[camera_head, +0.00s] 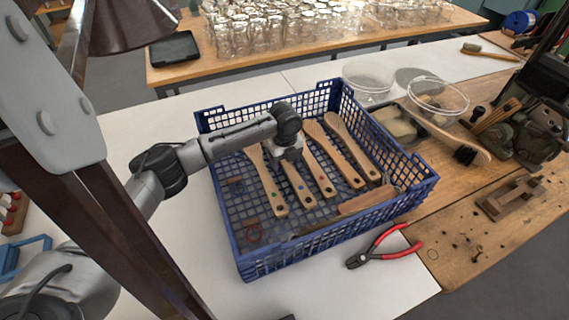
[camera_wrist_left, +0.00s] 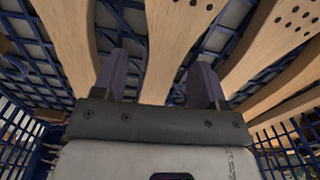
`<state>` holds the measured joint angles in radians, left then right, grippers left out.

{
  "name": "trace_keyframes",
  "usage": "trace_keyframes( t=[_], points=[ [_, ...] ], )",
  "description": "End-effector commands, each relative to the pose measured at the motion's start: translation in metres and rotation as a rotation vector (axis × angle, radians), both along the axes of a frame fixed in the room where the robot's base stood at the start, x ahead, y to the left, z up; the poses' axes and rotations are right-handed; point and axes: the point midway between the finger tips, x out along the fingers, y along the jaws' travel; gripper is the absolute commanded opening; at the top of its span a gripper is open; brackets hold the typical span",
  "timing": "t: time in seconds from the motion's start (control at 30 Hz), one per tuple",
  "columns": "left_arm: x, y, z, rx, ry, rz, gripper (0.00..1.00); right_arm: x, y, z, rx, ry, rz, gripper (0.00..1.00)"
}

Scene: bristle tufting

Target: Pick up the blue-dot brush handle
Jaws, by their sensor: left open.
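Several pale wooden brush handles lie side by side in a blue mesh crate (camera_head: 256,262), each with a small coloured dot. The second handle from the left (camera_head: 303,194) carries a dot that looks blue, though it is tiny. My left gripper (camera_head: 289,158) is over this handle, pointing down into the crate, and hides its upper part. In the left wrist view, the open fingers of the left gripper (camera_wrist_left: 161,65) stand on either side of a wooden handle (camera_wrist_left: 172,45) with dark holes. I cannot tell whether they touch it. My right gripper is not in view.
Neighbouring handles (camera_head: 267,182) (camera_head: 318,160) lie close on both sides. Red-handled pliers (camera_head: 385,247) lie by the crate's front right corner. Glass dishes (camera_head: 437,95) and a long brush (camera_head: 440,135) are to the right. A dark lamp stand crosses the left foreground.

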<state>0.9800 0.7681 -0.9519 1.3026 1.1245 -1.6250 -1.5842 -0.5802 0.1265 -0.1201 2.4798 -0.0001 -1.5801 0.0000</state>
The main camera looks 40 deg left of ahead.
Motion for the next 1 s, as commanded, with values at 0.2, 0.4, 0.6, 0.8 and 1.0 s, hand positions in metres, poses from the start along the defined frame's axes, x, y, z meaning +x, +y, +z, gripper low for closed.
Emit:
trace_keyframes(
  t=[0.2, 0.4, 0.6, 0.8, 1.0],
  points=[
    [0.000, 0.000, 0.001, 0.000, 0.000, 0.000, 0.53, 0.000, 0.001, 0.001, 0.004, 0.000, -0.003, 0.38],
    [0.000, 0.000, 0.001, 0.000, 0.000, 0.000, 0.34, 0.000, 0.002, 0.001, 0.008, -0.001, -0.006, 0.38],
    [0.000, 0.000, 0.001, 0.000, 0.000, 0.000, 0.15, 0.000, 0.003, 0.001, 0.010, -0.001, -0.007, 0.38],
    [0.000, 0.000, 0.001, 0.000, 0.000, 0.000, 0.10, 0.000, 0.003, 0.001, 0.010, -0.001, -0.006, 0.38],
    [0.000, 0.000, 0.011, -0.001, -0.002, 0.000, 0.10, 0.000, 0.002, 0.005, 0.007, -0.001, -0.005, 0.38]
  ],
)
